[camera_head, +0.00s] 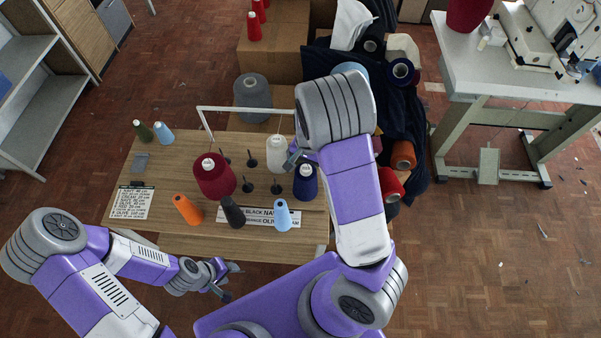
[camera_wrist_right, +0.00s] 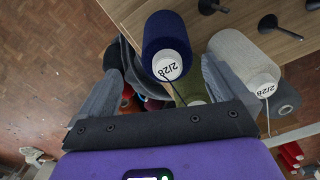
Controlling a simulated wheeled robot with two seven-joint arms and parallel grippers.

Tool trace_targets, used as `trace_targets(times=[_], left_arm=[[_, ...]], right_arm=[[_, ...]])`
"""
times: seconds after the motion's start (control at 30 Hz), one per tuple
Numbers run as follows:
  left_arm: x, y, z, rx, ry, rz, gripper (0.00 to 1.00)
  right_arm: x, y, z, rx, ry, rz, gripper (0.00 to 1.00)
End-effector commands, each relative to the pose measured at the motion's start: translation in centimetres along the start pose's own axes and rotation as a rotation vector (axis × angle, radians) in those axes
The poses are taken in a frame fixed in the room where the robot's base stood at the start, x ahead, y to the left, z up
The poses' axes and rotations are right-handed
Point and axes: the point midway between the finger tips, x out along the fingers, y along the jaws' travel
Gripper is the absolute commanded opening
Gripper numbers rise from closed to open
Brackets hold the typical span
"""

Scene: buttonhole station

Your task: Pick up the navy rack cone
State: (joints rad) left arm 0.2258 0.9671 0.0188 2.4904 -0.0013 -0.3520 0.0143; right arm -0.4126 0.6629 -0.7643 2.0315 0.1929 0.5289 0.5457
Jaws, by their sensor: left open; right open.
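The navy rack cone (camera_head: 305,184) stands upright at the right side of the wooden table's rack, partly beside my right forearm. In the right wrist view, the navy cone (camera_wrist_right: 167,38) shows its pale top marked "2/28", ahead of and between the spread fingers of my right gripper (camera_wrist_right: 163,85). The fingers are open and empty, and I see no contact. In the head view my right gripper (camera_head: 292,158) is partly hidden by its arm, near the white cone. My left gripper (camera_head: 227,281) is open and empty in front of the table's front edge.
A white cone (camera_head: 277,150) stands close to the navy one, with a dark red cone (camera_head: 214,178) and several empty pegs to the left. Orange (camera_head: 186,208), black (camera_head: 232,211) and light blue (camera_head: 282,215) cones stand in front. A white rail (camera_head: 245,109) spans the back.

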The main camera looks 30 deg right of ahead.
Motion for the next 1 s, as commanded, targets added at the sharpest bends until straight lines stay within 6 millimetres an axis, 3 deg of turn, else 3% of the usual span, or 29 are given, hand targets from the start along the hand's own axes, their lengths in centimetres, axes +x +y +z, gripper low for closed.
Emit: trace_targets(times=[0.37, 0.63, 0.97, 1.0], left_arm=[[1.2, -0.4, -0.1, 0.002, 0.002, 0.001, 0.43], [1.9, -0.7, -0.2, 0.002, 0.003, 0.001, 0.43], [1.9, -0.7, -0.2, 0.002, 0.003, 0.001, 0.43], [1.9, -0.7, -0.2, 0.002, 0.003, 0.001, 0.43]], right_arm=[[3.1, -0.3, -0.5, 0.02, 0.002, -0.002, 1.0], [7.0, -0.6, -0.7, 0.018, 0.002, -0.001, 1.0], [7.5, -0.7, -0.7, 0.017, 0.003, -0.004, 1.0], [7.5, -0.7, -0.7, 0.017, 0.003, -0.004, 0.94]])
